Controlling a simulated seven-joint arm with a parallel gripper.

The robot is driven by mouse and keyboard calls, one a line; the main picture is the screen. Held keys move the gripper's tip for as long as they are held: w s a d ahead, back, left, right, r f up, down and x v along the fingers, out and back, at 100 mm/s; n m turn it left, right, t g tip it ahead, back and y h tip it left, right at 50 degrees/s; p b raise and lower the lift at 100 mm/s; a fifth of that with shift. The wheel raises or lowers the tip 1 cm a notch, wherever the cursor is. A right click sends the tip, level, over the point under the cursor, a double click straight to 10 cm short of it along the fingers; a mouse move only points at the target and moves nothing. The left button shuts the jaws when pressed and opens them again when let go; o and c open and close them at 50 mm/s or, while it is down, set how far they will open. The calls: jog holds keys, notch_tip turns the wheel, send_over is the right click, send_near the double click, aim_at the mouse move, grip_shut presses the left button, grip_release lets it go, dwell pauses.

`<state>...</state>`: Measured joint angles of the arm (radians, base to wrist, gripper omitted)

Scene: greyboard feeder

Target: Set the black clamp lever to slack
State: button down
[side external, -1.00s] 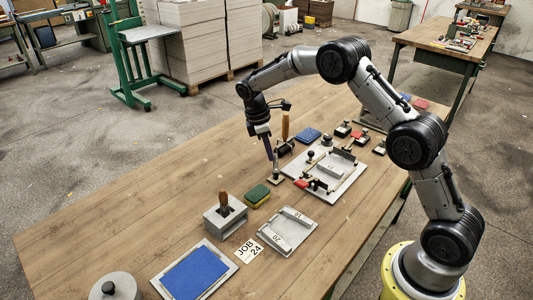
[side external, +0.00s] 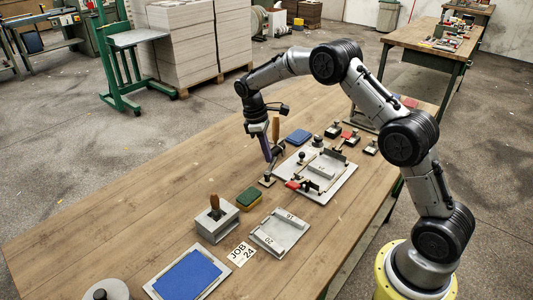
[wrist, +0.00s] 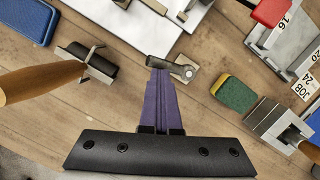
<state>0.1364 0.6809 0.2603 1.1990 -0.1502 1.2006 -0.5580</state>
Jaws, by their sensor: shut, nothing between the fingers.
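A small clamp with a dark lever (wrist: 170,67) on a small pale base plate (wrist: 186,80) lies right at my fingertips in the wrist view. I take it for the black clamp lever. In the side view its base plate (side external: 267,181) sits on the table left of the feeder board (side external: 333,188). My gripper (side external: 268,161) points down over it, with purple fingers (wrist: 161,82) shut and empty. The fingertips are beside the lever and partly hide it. I cannot tell whether they touch it, or which setting the lever is at.
A red-handled clamp (side external: 293,185) is on the feeder board's near edge. A wooden-handled roller (wrist: 88,62) stands close to my gripper. A green and yellow sponge (side external: 249,198), a grey block (side external: 216,225) and a numbered grey plate (side external: 277,241) are nearer the front.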

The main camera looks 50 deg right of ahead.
dwell(0.4)
jog(key=shift+w+a+r, duration=0.2)
jog(key=shift+w+r, duration=0.05)
jog(key=shift+w, duration=0.2)
jog(key=w+v, duration=0.1)
jog(key=v, duration=1.1)
jog(key=shift+w+a+f, duration=0.15)
jog(key=shift+w+a, duration=0.25)
